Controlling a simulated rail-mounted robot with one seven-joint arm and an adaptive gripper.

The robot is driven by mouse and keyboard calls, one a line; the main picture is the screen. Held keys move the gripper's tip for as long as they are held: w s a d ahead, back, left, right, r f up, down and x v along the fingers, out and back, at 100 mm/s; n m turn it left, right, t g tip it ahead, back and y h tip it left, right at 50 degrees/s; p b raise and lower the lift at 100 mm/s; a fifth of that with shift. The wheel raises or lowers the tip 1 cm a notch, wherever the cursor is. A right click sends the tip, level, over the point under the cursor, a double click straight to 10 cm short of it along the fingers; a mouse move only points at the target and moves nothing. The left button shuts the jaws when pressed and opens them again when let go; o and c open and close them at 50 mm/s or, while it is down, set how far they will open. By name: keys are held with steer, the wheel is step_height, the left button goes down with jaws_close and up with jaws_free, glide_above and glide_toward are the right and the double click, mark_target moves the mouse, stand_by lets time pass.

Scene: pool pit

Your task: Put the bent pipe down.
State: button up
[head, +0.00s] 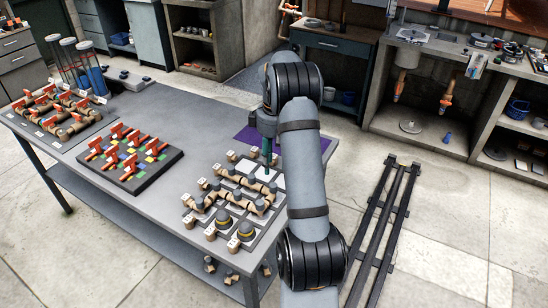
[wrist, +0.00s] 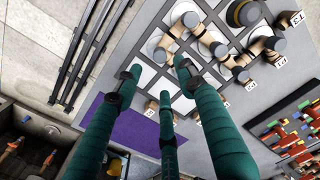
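My gripper (head: 267,168) has green fingers pointing down over the back right part of a gridded pipe board (head: 226,180). Bare white and grey cells of the board show between and beyond the tips. Beige bent pipes with grey ends (head: 236,199) lie in rows on the board, left and in front of my gripper. In the wrist view bent pipes (wrist: 204,36) lie just beyond the fingertips, apart from them. I cannot tell which one the task means.
A purple mat (head: 248,138) lies behind the board. A dark tray with red-handled valves (head: 124,156) and another rack of valves (head: 62,112) stand left. Black rails (head: 388,215) lie on the floor right.

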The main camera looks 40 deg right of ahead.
mark_target(273, 185)
step_height(273, 185, up, 2)
steer(key=shift+r, duration=0.2)
steer(key=shift+f, duration=0.1)
stand_by(0.3)
step_height(273, 185, down, 11)
steer(key=shift+a+f+p, duration=0.1)
steer(key=shift+p, duration=0.7)
steer(key=shift+w+f, duration=0.1)
steer(key=shift+f, duration=0.05)
step_height(273, 185, up, 4)
steer(key=p, duration=0.2)
steer(key=shift+f+p, duration=0.2)
steer(key=shift+p, duration=0.2)
steer(key=shift+f, duration=0.1)
